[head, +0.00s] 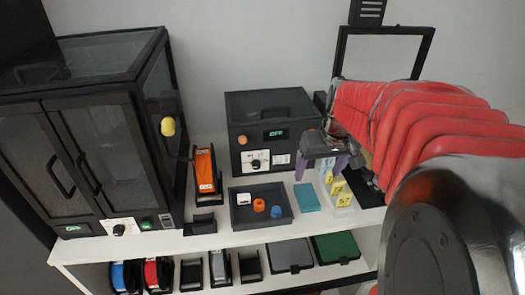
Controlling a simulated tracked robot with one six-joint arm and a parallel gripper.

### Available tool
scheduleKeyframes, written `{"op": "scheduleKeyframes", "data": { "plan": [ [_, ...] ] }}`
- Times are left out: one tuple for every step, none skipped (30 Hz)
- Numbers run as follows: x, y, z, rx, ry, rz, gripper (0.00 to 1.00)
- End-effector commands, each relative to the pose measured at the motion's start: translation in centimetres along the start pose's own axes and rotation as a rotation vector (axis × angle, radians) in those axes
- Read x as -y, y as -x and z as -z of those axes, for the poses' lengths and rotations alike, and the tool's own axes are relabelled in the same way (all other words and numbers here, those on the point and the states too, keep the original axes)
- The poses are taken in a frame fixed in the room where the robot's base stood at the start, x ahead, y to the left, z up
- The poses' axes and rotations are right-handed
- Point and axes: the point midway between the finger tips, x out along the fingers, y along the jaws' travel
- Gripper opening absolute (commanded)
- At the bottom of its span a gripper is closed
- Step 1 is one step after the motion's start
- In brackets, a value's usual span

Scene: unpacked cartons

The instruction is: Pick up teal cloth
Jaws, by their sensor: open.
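The teal cloth (307,197) is a small flat rectangle lying on the white shelf top, just right of the dark tray. My gripper (322,167) hangs above and slightly behind it in the picture, apart from it. Its jaws are open with nothing visible between them. My red-sleeved arm reaches in from the right. The whole cloth seems to show.
A dark tray (240,215) holding a white piece and orange and blue pieces stands left of the cloth. Yellow-labelled items (341,190) stand close on its right. A black oven-like box (270,130) stands behind. Bare shelf (300,228) lies in front.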

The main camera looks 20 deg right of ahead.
Motion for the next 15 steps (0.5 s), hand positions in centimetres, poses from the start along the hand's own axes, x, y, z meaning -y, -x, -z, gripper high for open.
{"op": "scheduleKeyframes", "data": {
  "plan": [
    [0.0, -0.4, 0.0, 0.002, 0.000, 0.001, 0.73],
    [0.0, -0.8, -0.1, 0.002, 0.000, 0.001, 0.73],
    [0.1, -1.2, -0.1, 0.004, 0.000, 0.002, 0.73],
    [0.1, -1.7, -0.1, 0.004, 0.000, 0.002, 0.73],
    [0.1, -2.1, -0.1, 0.004, 0.001, 0.001, 0.73],
    [0.1, -2.7, -0.1, 0.004, 0.001, 0.002, 0.73],
    [0.1, -3.2, -0.1, 0.004, 0.001, 0.001, 0.73],
    [0.1, -3.7, -0.1, 0.005, 0.001, 0.002, 0.73],
    [0.1, -4.3, -0.1, 0.005, 0.001, 0.002, 0.73],
    [0.1, -4.7, -0.1, 0.004, 0.001, 0.002, 0.73],
    [0.1, -5.2, -0.1, 0.005, 0.002, 0.002, 0.73],
    [0.1, -5.8, -0.1, 0.004, 0.002, 0.001, 0.73],
    [0.1, -6.2, -0.1, 0.004, 0.002, 0.001, 0.73],
    [0.1, -6.7, -0.1, 0.004, 0.002, 0.001, 0.73],
    [0.1, -7.2, -0.1, 0.004, 0.002, 0.001, 0.73]
  ]
}}
